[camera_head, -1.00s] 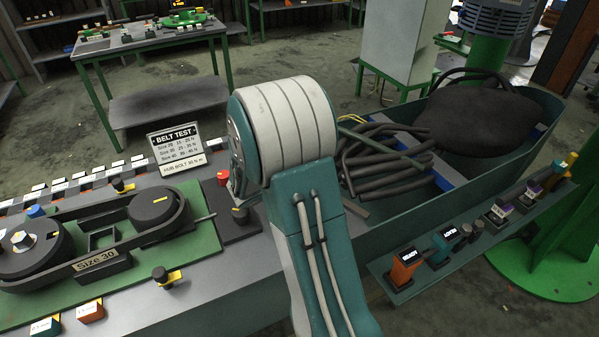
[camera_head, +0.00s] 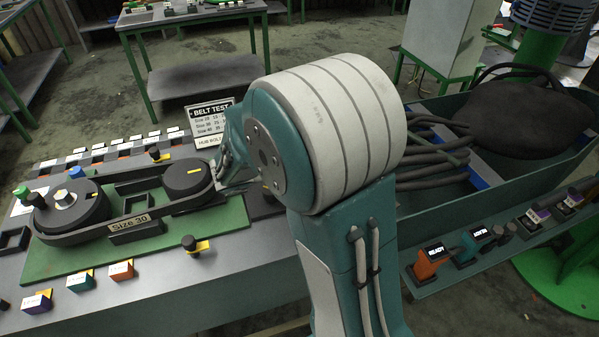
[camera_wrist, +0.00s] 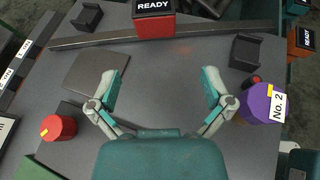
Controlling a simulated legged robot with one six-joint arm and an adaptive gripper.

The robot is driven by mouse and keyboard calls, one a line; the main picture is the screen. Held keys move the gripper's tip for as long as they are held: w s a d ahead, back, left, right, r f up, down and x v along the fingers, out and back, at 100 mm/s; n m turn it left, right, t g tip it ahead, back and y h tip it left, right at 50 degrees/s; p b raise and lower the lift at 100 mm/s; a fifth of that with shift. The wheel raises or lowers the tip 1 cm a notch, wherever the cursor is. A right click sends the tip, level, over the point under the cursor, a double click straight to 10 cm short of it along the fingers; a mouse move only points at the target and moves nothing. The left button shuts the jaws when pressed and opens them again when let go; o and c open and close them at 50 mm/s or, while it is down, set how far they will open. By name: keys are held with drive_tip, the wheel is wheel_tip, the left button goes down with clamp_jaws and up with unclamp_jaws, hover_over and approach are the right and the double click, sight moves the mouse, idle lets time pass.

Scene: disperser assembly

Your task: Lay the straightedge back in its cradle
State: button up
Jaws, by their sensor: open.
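In the wrist view a long thin dark bar, which looks like the straightedge (camera_wrist: 95,39), lies across the grey bench top. In the head view my arm hides the bar and brackets.
A purple No. 2 piece (camera_wrist: 262,104) stands beside the right finger, and a red knob (camera_wrist: 57,128) lies left. A flat dark plate (camera_wrist: 97,72) is near the left finger. The belt rig (camera_head: 130,203) fills the bench's left. A bin with dark hoses (camera_head: 440,150) is right.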

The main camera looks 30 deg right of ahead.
drive_tip(key=s+a+r+m+t+y, duration=0.2)
drive_tip(key=s+a+r+m+y, duration=0.2)
drive_tip(key=s+a+m+y, duration=0.2)
drive_tip(key=s+a+r+m+t+y, duration=0.1)
drive_tip(key=s+a+r+m+y, duration=0.4)
drive_tip(key=s+a+m, duration=0.5)
drive_tip(key=s+m+y, duration=0.1)
drive_tip(key=m+y, duration=0.1)
drive_tip(key=m, duration=0.1)
drive_tip(key=shift+s+a+t, duration=0.15)
drive_tip(key=shift+s+t, duration=0.05)
drive_tip(key=shift+t, duration=0.2)
